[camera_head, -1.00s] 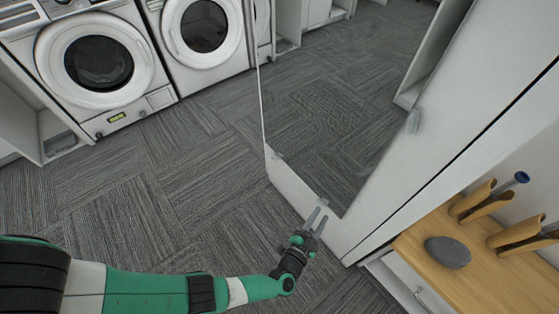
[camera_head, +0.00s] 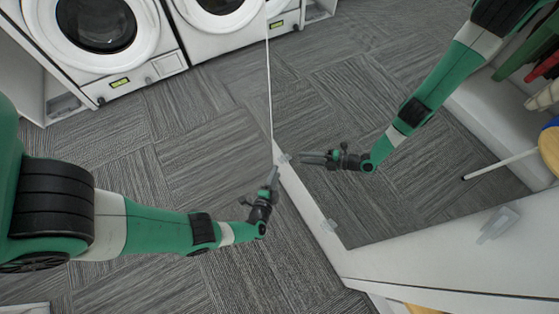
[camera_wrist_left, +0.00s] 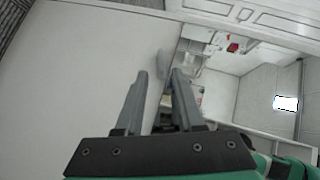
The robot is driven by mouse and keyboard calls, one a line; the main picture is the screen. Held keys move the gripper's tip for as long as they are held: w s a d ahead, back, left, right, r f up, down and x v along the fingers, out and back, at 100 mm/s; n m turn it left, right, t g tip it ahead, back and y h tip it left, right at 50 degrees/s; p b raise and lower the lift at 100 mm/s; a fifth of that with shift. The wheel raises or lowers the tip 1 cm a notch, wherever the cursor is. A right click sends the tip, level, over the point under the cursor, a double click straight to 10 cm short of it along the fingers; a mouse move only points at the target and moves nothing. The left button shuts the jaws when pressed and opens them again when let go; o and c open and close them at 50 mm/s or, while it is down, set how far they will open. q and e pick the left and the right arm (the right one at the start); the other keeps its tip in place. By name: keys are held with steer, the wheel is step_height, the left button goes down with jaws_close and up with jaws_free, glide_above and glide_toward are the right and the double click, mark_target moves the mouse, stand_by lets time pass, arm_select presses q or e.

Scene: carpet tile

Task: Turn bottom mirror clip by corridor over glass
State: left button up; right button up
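The mirror (camera_head: 390,180) is set in a white panel and reflects the carpet and my own green arm. A small pale clip (camera_head: 284,158) sits at the corner of the mirror's bottom edge nearer the washers. My right gripper is not in view.
Another clip (camera_head: 500,222) is on the mirror's right-hand side. Washing machines (camera_head: 100,30) stand at the back left. Grey carpet (camera_head: 180,130) lies open between them and my left arm. The white panel (camera_head: 420,265) borders the mirror at lower right.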

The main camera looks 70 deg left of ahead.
mark_target(282, 160)
arm_select(q)
steer(key=b+x, duration=0.2)
steer(key=x, duration=0.3)
steer(key=shift+w+a, duration=0.1)
steer(key=shift+w, duration=0.05)
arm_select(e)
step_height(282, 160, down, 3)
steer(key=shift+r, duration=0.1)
arm_select(q)
steer(key=shift+r, duration=0.1)
jaws_close()
